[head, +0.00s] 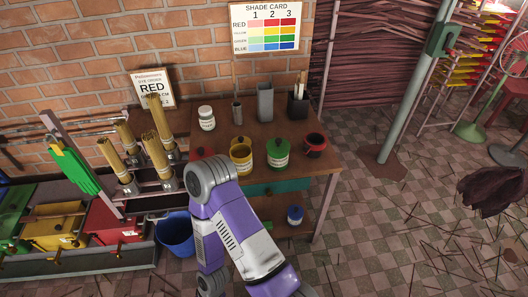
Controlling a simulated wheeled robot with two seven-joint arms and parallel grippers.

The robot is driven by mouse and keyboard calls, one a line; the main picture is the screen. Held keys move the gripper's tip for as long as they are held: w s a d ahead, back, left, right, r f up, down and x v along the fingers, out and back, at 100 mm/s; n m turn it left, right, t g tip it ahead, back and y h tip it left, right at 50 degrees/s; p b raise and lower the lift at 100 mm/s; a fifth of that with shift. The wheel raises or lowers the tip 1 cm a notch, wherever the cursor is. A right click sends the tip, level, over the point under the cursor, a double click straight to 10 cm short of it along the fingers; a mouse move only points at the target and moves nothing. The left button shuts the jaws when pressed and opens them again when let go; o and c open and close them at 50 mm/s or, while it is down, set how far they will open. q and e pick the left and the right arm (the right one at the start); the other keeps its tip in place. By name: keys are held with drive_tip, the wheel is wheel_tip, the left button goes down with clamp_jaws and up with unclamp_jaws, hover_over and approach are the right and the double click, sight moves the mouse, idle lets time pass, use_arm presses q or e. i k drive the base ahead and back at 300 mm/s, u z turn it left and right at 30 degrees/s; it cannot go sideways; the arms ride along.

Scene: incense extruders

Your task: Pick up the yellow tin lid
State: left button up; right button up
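A yellow tin (241,165) stands on the brown wooden table, left of a green tin (278,160) with a knobbed lid. The yellow tin's top shows a yellow rim; whether its lid sits on it is too small to tell clearly. A red-and-black tin (315,146) stands to the right of the green one. One purple and white arm of mine rises from the bottom and bends just in front of the yellow tin. Neither gripper can be made out.
A white jar (207,118), grey container (265,102) and black holder (298,105) stand at the table's back. Bundles of sticks (158,150) stand at left. A blue bucket (176,233) is below. A red bin (112,222) and yellow bin (55,232) are at lower left.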

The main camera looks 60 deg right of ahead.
sight(241, 141)
drive_tip(key=z, duration=1.4)
drive_tip(key=i, duration=0.1)
drive_tip(key=u, duration=0.45)
